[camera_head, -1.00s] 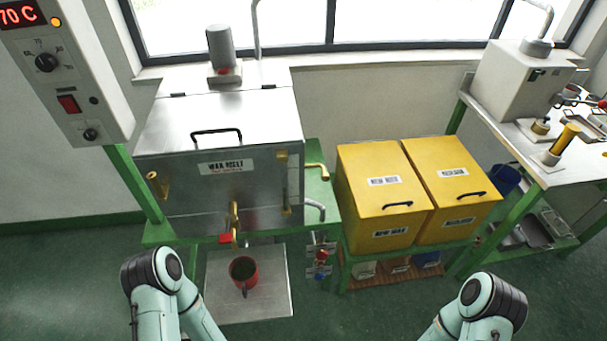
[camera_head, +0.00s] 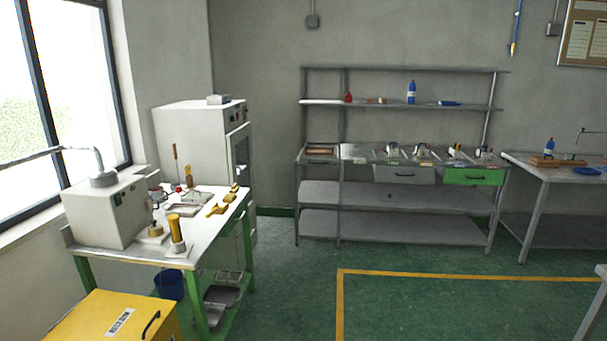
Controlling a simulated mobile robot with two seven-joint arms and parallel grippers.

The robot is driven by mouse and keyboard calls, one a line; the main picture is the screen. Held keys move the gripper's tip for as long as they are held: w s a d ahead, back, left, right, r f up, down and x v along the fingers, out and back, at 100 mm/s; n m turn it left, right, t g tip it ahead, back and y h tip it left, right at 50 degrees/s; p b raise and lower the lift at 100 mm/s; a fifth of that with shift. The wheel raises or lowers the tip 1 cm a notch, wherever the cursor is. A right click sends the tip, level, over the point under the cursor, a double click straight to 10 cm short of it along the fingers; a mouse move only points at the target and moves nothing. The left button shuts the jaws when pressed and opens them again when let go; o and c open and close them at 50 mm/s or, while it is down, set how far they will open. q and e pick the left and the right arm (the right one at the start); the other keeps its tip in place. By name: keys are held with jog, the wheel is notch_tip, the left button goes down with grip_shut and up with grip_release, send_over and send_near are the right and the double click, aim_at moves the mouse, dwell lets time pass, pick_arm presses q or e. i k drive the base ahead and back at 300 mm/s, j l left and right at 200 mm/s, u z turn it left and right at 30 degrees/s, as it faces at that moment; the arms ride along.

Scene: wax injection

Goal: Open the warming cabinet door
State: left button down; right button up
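The warming cabinet is most likely the tall white cabinet (camera_head: 190,135) in the corner beyond the injection table. Its front faces right and shows at a steep angle. A dark window (camera_head: 240,152) shows in the upper front, with small controls above it. Whether its door is shut is hard to tell from here. A small grey box lies on its top. Neither of my grippers shows in this view.
A green-legged table (camera_head: 205,235) with a grey machine (camera_head: 108,208) stands before the cabinet. A yellow bin (camera_head: 118,320) is at the lower left. A grey shelf bench (camera_head: 400,190) lines the back wall. The green floor (camera_head: 450,300) is clear, with a yellow line.

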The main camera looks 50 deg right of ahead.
aim_at(234, 138)
jog(key=z, duration=1.25)
jog(key=i+z, duration=0.4)
jog(key=i, duration=1.55)
jog(key=i+u, duration=0.1)
jog(key=i, duration=0.4)
jog(key=i+l+u, duration=0.15)
jog(key=i, duration=0.4)
jog(key=i+l+u, duration=0.1)
jog(key=i, duration=0.4)
